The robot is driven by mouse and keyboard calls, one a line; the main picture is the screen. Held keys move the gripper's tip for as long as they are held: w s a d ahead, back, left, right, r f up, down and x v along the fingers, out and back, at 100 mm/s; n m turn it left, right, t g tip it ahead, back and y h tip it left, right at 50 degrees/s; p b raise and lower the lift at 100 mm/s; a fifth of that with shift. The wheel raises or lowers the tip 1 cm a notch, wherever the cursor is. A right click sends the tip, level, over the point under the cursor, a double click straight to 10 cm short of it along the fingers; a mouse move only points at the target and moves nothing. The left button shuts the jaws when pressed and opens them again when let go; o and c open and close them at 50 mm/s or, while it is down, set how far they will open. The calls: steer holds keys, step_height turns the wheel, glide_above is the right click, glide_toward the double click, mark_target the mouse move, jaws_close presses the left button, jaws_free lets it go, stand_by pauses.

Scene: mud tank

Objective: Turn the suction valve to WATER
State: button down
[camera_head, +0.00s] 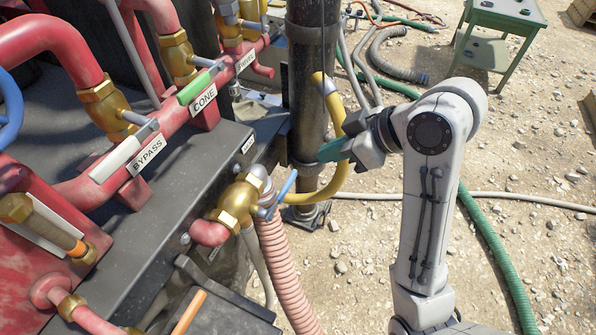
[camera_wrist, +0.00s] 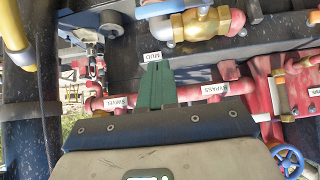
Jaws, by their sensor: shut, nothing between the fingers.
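The brass valve (camera_head: 238,200) sits on a red pipe stub at the front edge of the dark tank deck. Its light blue lever (camera_head: 280,194) slants up and to the right. In the wrist view a brass valve (camera_wrist: 198,22) with blue handle parts shows at the top. A small white label (camera_head: 248,143) lies on the deck edge behind the valve; in the wrist view a label (camera_wrist: 153,57) reads MUD. No WATER label is readable. My gripper (camera_head: 330,151), with green fingers, is shut and empty, right of and beyond the valve, apart from the lever. It also shows in the wrist view (camera_wrist: 157,80).
Red pipes with brass valves, labelled BYPASS (camera_head: 148,154) and CONE (camera_head: 204,99), line the deck at left. A dark vertical post (camera_head: 305,90) and yellow hose (camera_head: 335,185) stand close to my gripper. A pink hose (camera_head: 283,265) hangs below the valve. Gravel at right is mostly open.

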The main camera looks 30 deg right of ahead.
steer(key=shift+b+x, duration=0.95)
steer(key=shift+x, duration=0.6)
steer(key=p, duration=0.2)
glide_above(296, 176)
steer(key=s+a, duration=0.2)
steer(key=s, duration=0.1)
step_height(296, 176, down, 8)
steer(key=shift+d+r, duration=0.1)
steer(key=shift+d, duration=0.05)
steer(key=shift+f, duration=0.55)
steer(key=shift+w+f, duration=0.1)
steer(key=shift+w, duration=0.1)
